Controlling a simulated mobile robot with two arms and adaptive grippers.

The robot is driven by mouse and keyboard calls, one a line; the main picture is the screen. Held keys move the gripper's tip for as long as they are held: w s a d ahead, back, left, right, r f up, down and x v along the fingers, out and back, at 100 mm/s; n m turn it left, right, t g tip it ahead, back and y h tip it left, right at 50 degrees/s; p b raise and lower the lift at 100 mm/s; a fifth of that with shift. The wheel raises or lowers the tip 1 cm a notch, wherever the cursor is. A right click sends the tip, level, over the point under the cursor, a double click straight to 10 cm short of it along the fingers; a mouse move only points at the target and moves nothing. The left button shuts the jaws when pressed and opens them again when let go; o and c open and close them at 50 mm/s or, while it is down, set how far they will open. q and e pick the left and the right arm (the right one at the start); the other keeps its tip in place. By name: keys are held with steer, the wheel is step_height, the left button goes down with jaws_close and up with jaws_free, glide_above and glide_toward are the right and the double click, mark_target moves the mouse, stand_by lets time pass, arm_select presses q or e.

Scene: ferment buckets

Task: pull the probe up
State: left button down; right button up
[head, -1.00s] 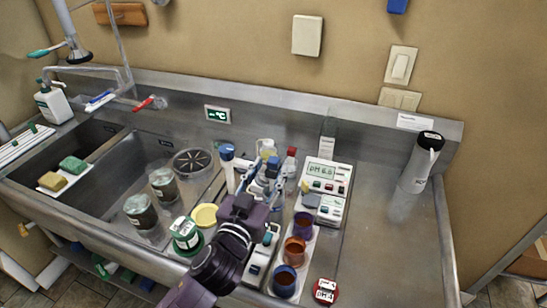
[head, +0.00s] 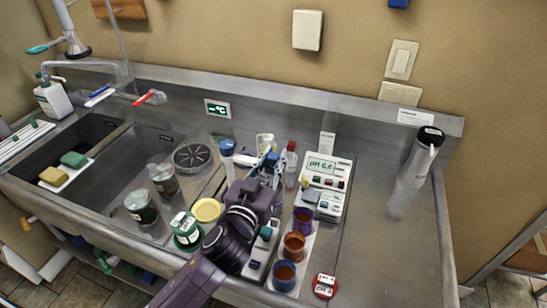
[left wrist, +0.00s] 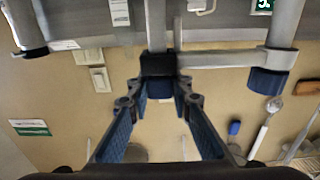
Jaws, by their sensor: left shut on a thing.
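My left gripper (head: 268,163) reaches over the counter beside the pH meter (head: 325,180). In the left wrist view its blue fingers (left wrist: 158,85) close on a dark block at the top of the probe (left wrist: 155,25), whose grey shaft runs toward the picture's top. A grey arm (left wrist: 225,60) joins this block to a stand post with a blue cap (left wrist: 268,82). The post (head: 228,160) also shows in the head view. The probe's tip is hidden behind my gripper. My right gripper is not in view.
Brown, blue and purple cups (head: 294,245) stand in a row right of my arm. A green-labelled jar (head: 186,228) and yellow lid (head: 206,210) are left of it. A red-capped bottle (head: 290,160) stands close behind. The counter's right side is mostly clear around a grey flask (head: 420,160).

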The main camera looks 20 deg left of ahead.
arm_select(q)
steer(key=shift+r, duration=0.1)
step_height(320, 180, up, 6)
steer(key=p, duration=0.5)
steer(key=shift+w+r, duration=0.1)
steer(key=c, duration=2.1)
jaws_free()
steer(key=o, duration=0.4)
steer(key=shift+f, duration=0.2)
steer(key=shift+s, duration=0.25)
steer(key=s, duration=1.1)
steer(key=shift+s+a+r, duration=0.1)
steer(key=shift+s+a, duration=0.1)
steer(key=shift+s, duration=0.2)
